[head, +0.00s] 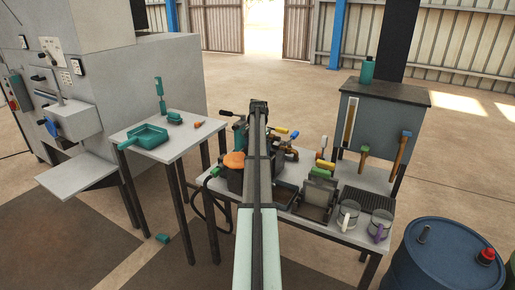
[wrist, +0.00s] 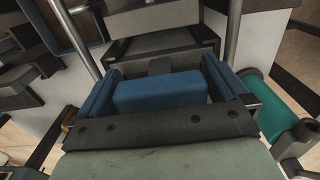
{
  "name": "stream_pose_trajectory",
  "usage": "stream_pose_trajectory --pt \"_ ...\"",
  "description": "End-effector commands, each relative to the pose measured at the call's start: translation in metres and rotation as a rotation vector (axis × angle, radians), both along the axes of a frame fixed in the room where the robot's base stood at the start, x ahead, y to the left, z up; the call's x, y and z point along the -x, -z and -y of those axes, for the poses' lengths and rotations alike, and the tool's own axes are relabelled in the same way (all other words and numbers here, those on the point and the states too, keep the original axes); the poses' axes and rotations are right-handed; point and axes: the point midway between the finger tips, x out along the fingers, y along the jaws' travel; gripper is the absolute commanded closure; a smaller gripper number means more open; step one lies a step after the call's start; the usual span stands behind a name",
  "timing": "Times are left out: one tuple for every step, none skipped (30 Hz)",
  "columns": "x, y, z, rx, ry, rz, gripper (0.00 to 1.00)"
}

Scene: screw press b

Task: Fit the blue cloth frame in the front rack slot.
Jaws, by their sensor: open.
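My gripper (wrist: 158,76) is open in the wrist view, with a blue-sided finger on each side. A blue block (wrist: 160,92) lies between the fingers; it may be the grip of the blue cloth frame, but its lower part is hidden and I cannot tell if the fingers touch it. In the head view my arm runs up the middle and hides the fingertips.
Two mugs (head: 347,216) and a dark ribbed tray (head: 369,200) stand at the table's right. A grey cabinet (head: 382,120) stands behind them, a blue drum (head: 450,255) at the right. A left table carries a teal tray (head: 147,138). Metal rods (wrist: 77,35) flank the wrist view.

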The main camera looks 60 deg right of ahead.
Motion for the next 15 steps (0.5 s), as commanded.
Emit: stream_pose_trajectory --pt "0.0 -0.0001 0.0 0.0 0.0 0.0 0.0" --pt "0.0 -0.0001 0.0 0.0 0.0 0.0 0.0" --pt "0.0 -0.0001 0.0 0.0 0.0 0.0 0.04" --pt "0.0 -0.0001 0.0 0.0 0.0 0.0 0.07" --pt "0.0 -0.0001 0.0001 0.0 0.0 0.0 0.1" --pt "0.0 -0.0002 0.0 0.0 0.0 0.0 0.13" --pt "0.0 -0.0002 0.0 0.0 0.0 0.0 0.16" --pt "0.0 -0.0002 0.0001 0.0 0.0 0.0 0.19" --pt "0.0 -0.0002 0.0001 0.0 0.0 0.0 0.23" --pt "0.0 -0.0002 0.0001 0.0 0.0 0.0 0.26" --pt "0.0 -0.0002 0.0001 0.0 0.0 0.0 0.29" --pt "0.0 -0.0002 0.0001 0.0 0.0 0.0 0.33" --pt "0.0 -0.0002 0.0001 0.0 0.0 0.0 0.35" --pt "0.0 -0.0002 0.0001 0.0 0.0 0.0 0.38" --pt "0.0 -0.0003 0.0001 0.0 0.0 0.0 0.42"
